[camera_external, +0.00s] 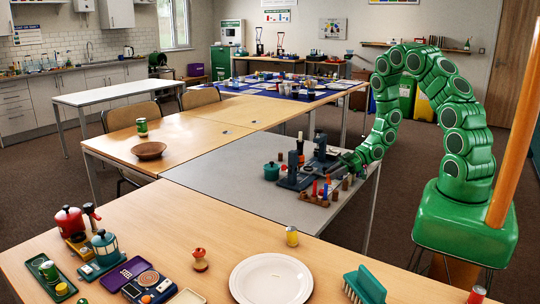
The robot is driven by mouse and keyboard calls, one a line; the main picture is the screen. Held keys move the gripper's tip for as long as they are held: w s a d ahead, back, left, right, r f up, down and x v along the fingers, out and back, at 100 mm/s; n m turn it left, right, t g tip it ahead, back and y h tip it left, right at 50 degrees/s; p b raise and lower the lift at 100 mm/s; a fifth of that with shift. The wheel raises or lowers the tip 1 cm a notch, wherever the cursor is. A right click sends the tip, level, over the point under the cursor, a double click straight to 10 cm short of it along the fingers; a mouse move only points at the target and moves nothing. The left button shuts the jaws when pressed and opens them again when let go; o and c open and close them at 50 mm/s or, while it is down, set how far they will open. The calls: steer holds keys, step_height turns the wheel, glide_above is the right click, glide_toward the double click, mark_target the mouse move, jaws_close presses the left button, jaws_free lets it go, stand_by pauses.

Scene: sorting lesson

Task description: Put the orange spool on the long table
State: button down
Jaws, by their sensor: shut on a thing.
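My green arm reaches down from the right, and my gripper (345,162) is low over the right part of the grey table (225,195), beside the dark tools. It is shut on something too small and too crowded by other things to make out. I cannot pick out the orange spool for certain. A small red-and-tan, waisted object (199,260) stands on the front wooden table (140,225), away from my gripper. Wooden tables (200,135) run on behind the grey one; which is the long table is not clear.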

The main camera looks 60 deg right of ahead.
steer(key=shift+f, duration=1)
steer(key=shift+f, duration=0.2)
steer(key=c, duration=0.9)
jaws_free()
steer(key=shift+d, duration=0.1)
steer(key=shift+s+a+v, duration=0.1)
steer(key=shift+v, duration=1.85)
steer(key=shift+s+a+v, duration=0.1)
steer(key=shift+s+v, duration=0.05)
steer(key=shift+v, duration=1.8)
steer(key=shift+c, duration=0.2)
